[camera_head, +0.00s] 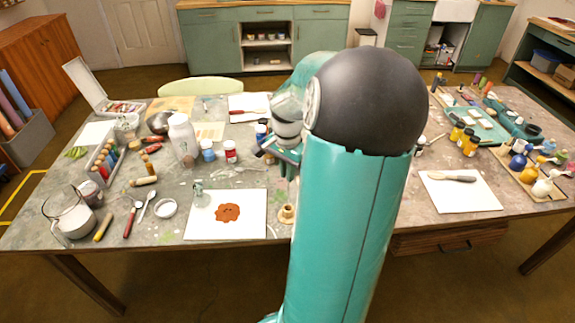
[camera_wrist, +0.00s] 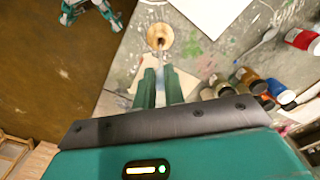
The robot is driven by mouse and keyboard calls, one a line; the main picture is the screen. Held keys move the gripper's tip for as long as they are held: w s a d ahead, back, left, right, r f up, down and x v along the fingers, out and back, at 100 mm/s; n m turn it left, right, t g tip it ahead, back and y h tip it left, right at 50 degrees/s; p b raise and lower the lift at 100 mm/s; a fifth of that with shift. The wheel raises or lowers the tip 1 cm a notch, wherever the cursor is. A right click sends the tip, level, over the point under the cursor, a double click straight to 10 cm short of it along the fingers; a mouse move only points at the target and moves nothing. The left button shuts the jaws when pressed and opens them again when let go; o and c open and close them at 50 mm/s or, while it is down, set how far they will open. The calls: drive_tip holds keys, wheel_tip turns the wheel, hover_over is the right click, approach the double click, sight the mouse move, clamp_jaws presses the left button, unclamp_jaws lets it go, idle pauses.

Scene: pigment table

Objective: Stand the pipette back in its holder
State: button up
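The round wooden holder (camera_head: 287,213) stands on the table just right of the sheet with the orange-brown pigment. In the wrist view the holder (camera_wrist: 160,38) lies straight ahead of my fingertips. My gripper (camera_wrist: 159,75) points at it with its two green fingers close together. A thin, pale pipette (camera_wrist: 159,62) seems to be between the fingers, its narrow end towards the holder's hole. I cannot tell whether that end is inside the hole or above it. In the head view my gripper (camera_head: 284,158) is above the holder, partly hidden by my arm.
A white sheet with pigment (camera_head: 250,203) lies left of the holder. Paint jars (camera_head: 230,151) stand behind it, and several jars also show in the wrist view (camera_wrist: 250,80). A glass jug (camera_head: 70,218) is at the front left. The front table edge is close to the holder.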

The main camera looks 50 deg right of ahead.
drive_tip(key=shift+w+f, duration=0.1)
drive_tip(key=shift+f, duration=1.85)
drive_tip(key=o, duration=0.6)
wheel_tip(320, 180, up, 14)
drive_tip(key=shift+f, duration=0.1)
drive_tip(key=shift+a, duration=0.1)
